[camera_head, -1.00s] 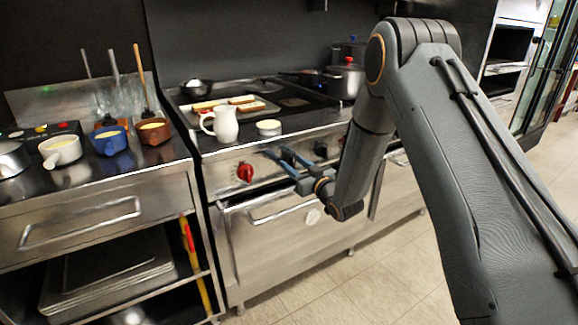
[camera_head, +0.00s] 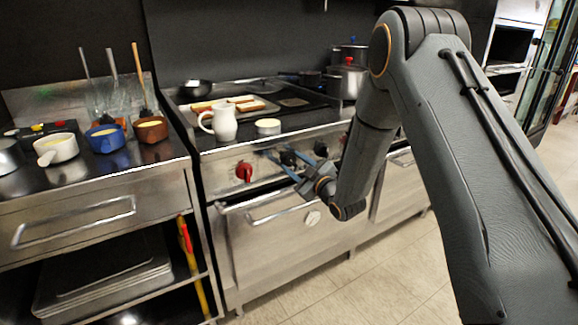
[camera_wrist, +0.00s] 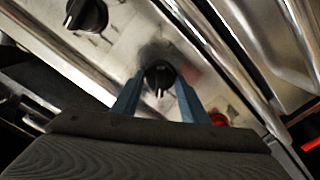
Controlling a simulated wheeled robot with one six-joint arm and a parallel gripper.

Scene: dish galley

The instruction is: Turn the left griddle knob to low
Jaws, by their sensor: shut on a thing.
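A row of knobs sits on the steel front panel of the griddle range. A black knob (camera_head: 288,158) is between the blue fingers of my gripper (camera_head: 280,155). In the wrist view this black knob (camera_wrist: 160,77) has a pale mark pointing down the picture, and the gripper (camera_wrist: 160,88) is shut on it, one finger on each side. A red knob (camera_head: 244,172) is to its left; it also shows in the wrist view (camera_wrist: 218,119). Another black knob (camera_head: 321,149) is to the right, free of the gripper. Knobs farther right are partly hidden by my arm.
A steel handle bar (camera_head: 285,209) runs below the panel on the oven door. A white jug (camera_head: 224,124) and a small pale-topped pot (camera_head: 268,127) stand near the range's front edge above the knobs. The floor (camera_head: 390,270) before the range is clear.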

